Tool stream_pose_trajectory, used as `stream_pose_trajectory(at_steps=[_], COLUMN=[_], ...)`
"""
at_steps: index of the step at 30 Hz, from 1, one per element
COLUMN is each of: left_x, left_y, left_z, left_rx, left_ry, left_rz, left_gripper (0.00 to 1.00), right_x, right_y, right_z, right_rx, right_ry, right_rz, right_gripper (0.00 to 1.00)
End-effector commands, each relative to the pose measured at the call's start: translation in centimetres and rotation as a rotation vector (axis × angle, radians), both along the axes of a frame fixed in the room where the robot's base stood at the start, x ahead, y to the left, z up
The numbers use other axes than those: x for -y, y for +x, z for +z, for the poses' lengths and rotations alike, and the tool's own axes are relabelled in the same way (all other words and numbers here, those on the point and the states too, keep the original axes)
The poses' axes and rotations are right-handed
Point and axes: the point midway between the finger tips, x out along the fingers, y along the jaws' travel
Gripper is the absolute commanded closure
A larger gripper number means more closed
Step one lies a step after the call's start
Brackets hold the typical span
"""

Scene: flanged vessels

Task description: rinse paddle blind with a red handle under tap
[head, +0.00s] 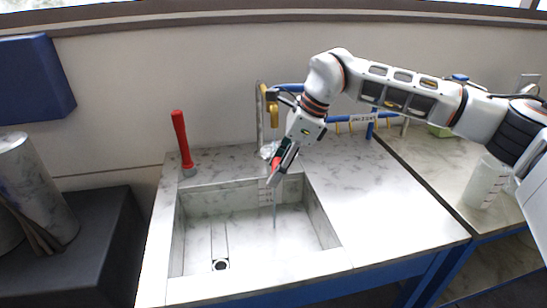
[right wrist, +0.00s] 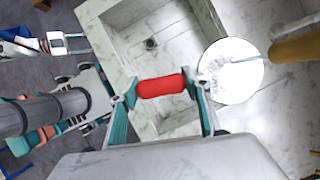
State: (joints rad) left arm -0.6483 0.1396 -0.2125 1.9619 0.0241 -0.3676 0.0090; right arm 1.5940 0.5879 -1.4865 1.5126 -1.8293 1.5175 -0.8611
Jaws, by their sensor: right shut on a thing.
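The paddle blind's red handle (right wrist: 161,86) lies between the fingers of my right gripper (head: 280,165), which is shut on it over the back of the sink. It also shows in the right wrist view (right wrist: 161,90). The blind's pale round disc (right wrist: 231,70) sticks out to the right in that view, under the brass tap spout (right wrist: 296,47). A thin water stream (right wrist: 250,58) from the spout meets the disc. In the head view the tap (head: 271,105) stands behind the gripper, which partly hides the blind. What looks like my left gripper (right wrist: 70,43) shows small; its fingers are unclear.
The marble sink (head: 260,255) has a drain (head: 221,264) at its front left. A red-handled tool (head: 182,140) stands on the counter's left back corner. Clear counter (head: 365,205) lies right of the basin. A translucent beaker (head: 485,182) stands farther right.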

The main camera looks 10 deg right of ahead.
Motion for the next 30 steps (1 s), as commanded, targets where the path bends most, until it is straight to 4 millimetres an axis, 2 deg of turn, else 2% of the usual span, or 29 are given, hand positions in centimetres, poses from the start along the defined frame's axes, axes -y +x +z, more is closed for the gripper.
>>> stream_pose_trajectory(at_steps=[30], left_x=[0.0], left_y=[-0.1], left_z=[-2.4], left_rx=[-0.004], left_ry=[0.0], left_rz=[0.0], left_gripper=[0.68], right_x=[0.1], right_y=[-6.6], right_z=[0.1], right_rx=[0.006], right_ry=[0.002], right_rz=[0.0], right_gripper=[0.94])
